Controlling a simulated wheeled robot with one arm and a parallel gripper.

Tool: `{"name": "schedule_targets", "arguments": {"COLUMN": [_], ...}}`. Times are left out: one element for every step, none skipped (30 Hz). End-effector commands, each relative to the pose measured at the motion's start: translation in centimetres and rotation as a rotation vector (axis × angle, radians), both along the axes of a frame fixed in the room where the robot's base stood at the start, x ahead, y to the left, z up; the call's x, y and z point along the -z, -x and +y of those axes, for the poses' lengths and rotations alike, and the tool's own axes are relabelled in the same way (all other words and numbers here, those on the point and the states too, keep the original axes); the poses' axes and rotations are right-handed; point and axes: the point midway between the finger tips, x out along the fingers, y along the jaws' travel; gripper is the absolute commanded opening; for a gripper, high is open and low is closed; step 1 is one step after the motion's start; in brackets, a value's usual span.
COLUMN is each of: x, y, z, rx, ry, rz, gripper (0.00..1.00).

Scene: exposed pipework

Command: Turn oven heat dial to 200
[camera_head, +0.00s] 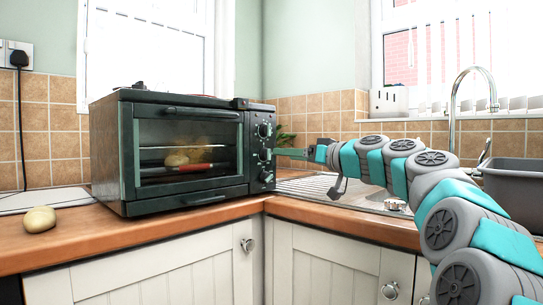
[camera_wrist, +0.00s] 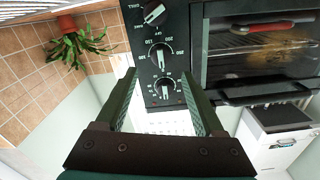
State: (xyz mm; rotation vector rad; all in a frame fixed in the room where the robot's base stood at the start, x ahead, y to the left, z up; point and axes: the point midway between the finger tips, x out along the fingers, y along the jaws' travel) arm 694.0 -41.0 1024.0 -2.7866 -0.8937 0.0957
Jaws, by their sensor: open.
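A dark green toaster oven (camera_head: 187,151) stands on the wooden counter with its door shut. Its control panel on the right side of the front carries three dials in a column. My gripper (camera_head: 278,152) reaches in from the right, just in front of the panel. In the wrist view my gripper (camera_wrist: 158,76) is open and empty, fingers spread either side of the column.
Behind the oven door lie food and a red-handled item (camera_head: 176,168). A potato (camera_head: 39,219) lies on the counter at left. A potted plant (camera_wrist: 74,43) stands beside the oven. The sink's tap (camera_head: 471,100) and a grey tub (camera_head: 512,185) are at right.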

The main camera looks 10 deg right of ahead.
Motion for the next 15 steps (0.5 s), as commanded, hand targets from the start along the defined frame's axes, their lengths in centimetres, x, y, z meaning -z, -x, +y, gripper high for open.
{"name": "schedule_targets", "arguments": {"x": [0.1, 0.0, 0.0, 0.1, 0.1, 0.2, 0.1, 0.1, 0.0, 0.0, 0.0, 0.0, 0.0, 0.0, 0.0], "y": [-0.7, -1.1, -1.6, -2.0, -2.4, -2.9, -3.2, -3.5, -3.8, -4.0, -4.1, -4.3, -4.4, -4.5, -4.6], "z": [0.6, 0.9, 1.3, 1.5, 1.8, 2.1, 2.3, 2.5, 2.8, 3.0, 3.1, 3.3, 3.4, 3.4, 3.5], "rx": [-0.002, -0.001, -0.002, -0.002, -0.002, -0.002, -0.002, -0.002, -0.002, -0.002, -0.003, -0.003, -0.003, -0.003, -0.003], "ry": [0.002, 0.004, 0.003, 0.002, 0.002, 0.002, 0.002, 0.002, 0.004, 0.004, 0.004, 0.004, 0.003, 0.002, 0.002], "rz": [0.003, 0.003, 0.004, 0.004, 0.005, 0.005, 0.005, 0.004, 0.003, 0.003, 0.002, 0.002, 0.002, 0.001, 0.001], "gripper": [0.70, 0.70, 0.70, 0.70, 0.70, 0.70, 0.70, 0.70, 0.70, 0.70, 0.70, 0.70, 0.70, 0.70, 0.70]}}
